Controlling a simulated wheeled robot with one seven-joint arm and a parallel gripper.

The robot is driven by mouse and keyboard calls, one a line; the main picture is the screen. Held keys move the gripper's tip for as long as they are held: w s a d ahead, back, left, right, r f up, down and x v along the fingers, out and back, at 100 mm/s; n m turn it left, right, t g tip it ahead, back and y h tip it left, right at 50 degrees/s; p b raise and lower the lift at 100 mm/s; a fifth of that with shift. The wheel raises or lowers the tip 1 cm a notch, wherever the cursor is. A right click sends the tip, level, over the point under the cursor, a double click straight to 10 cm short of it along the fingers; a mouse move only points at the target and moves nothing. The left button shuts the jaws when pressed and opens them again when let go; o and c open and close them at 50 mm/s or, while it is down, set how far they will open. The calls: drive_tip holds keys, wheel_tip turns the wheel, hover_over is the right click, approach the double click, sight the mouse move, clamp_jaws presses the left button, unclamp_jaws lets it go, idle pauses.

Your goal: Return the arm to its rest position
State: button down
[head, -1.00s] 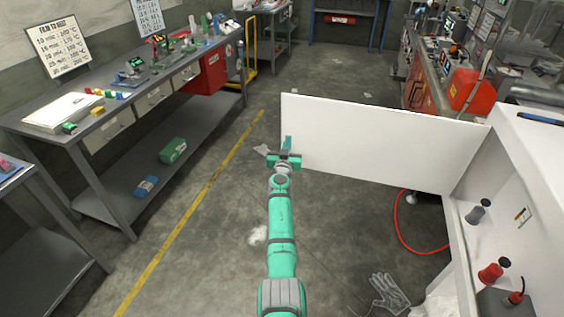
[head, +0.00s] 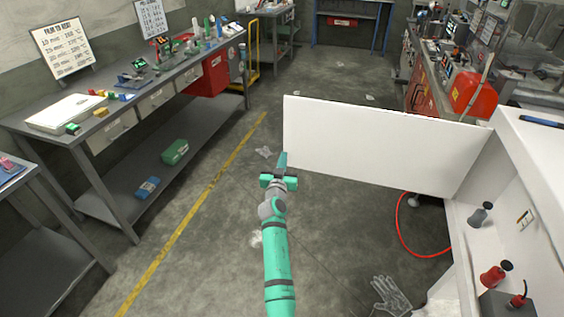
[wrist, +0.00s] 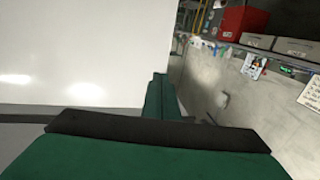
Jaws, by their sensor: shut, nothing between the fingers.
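My green arm reaches up the middle of the head view. My gripper (head: 281,162) is at its end, over the floor and beside the left edge of the open white door (head: 375,145). The fingers are together and hold nothing. In the wrist view the closed fingers (wrist: 160,97) stand up behind the dark gripper body, with the white door panel (wrist: 85,50) filling the left side. Whether the gripper touches the door cannot be told; a small gap seems to show in the head view.
A grey workbench (head: 100,128) with tools runs along the left. A white cabinet (head: 540,150) with bottles stands at the right, a red hose (head: 399,225) below it. A glove (head: 390,296) lies on the floor at lower right.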

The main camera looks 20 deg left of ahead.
drive_tip(key=s+d+f+g, duration=0.1)
drive_tip(key=s+d+f, duration=0.3)
drive_tip(key=s+f, duration=0.5)
drive_tip(key=s+d+f, duration=0.3)
drive_tip(key=s+f, duration=0.1)
drive_tip(key=s, duration=1)
drive_tip(key=s+d+f+g, duration=0.1)
drive_tip(key=s+d+f, duration=0.3)
drive_tip(key=s+f, duration=0.5)
drive_tip(key=s+d+r+m+h, duration=0.1)
drive_tip(key=s+d+r, duration=0.15)
drive_tip(key=s, duration=0.75)
drive_tip(key=s+d+r, duration=0.2)
drive_tip(key=s+d, duration=0.2)
drive_tip(key=s, duration=0.6)
drive_tip(key=s+d+r, duration=0.2)
drive_tip(key=s+r, duration=0.4)
drive_tip(key=s, duration=0.2)
drive_tip(key=s+d+r+h, duration=0.1)
drive_tip(key=s+d+r, duration=0.2)
drive_tip(key=s+r, duration=0.3)
drive_tip(key=shift+s+m+h, duration=0.3)
drive_tip(key=shift+s, duration=0.65)
